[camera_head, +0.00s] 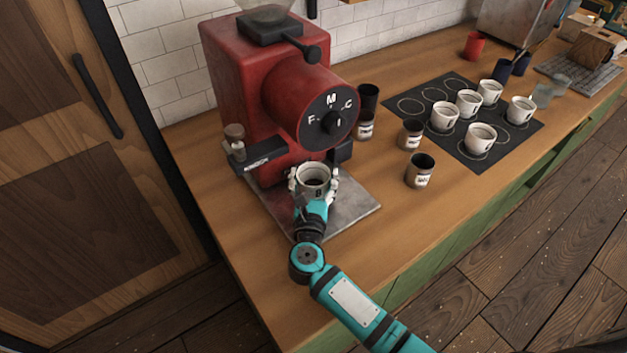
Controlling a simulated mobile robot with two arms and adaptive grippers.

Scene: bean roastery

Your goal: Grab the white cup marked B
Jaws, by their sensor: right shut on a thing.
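Several white cups with dark marks stand on the black mat (463,155) at the right. They include a front cup (480,139), a left cup (444,117), a middle cup (468,103), a back cup (489,92) and a right cup (521,110). Their letters are too small to read surely, so I cannot tell which is B. My right gripper (313,186) is well left of the mat, at the red grinder. It is shut on a pale grey cup (312,174) with a dark inside, upright below the grinder's spout. My left gripper is out of view.
The red grinder (228,85) stands on the wooden counter (255,240), with a metal plate (352,207) at its foot. Dark labelled tins (420,171) stand between grinder and mat.

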